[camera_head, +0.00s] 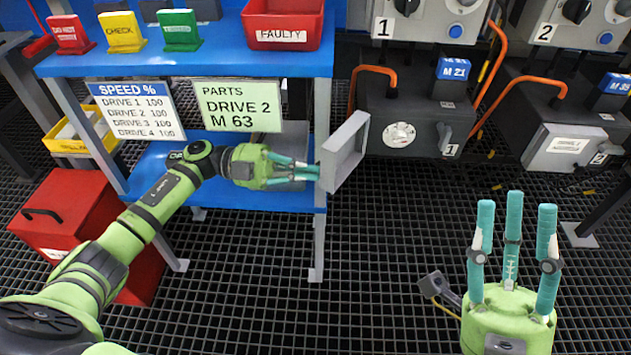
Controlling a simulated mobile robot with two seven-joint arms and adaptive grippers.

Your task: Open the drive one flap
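Drive one is the dark box (425,115) marked 1 and M 21, at the upper middle. Its grey flap (347,148) stands swung out at the box's left side, and the round dial (399,135) on the box's front is uncovered. My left gripper (314,173) reaches in from the left, its teal fingers at the flap's left side. The tips are partly hidden by the flap, so I cannot tell whether they grip it or only touch it. My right gripper (513,225) points up at the lower right, fingers spread, empty and away from the drives.
Drive two (575,120), with its flap (567,150) shut, stands to the right. A blue shelf (200,62) holds a red FAULTY bin (283,25) and coloured cards. SPEED and PARTS signs hang below. A red box (85,230) stands at left. The lower middle floor grating is clear.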

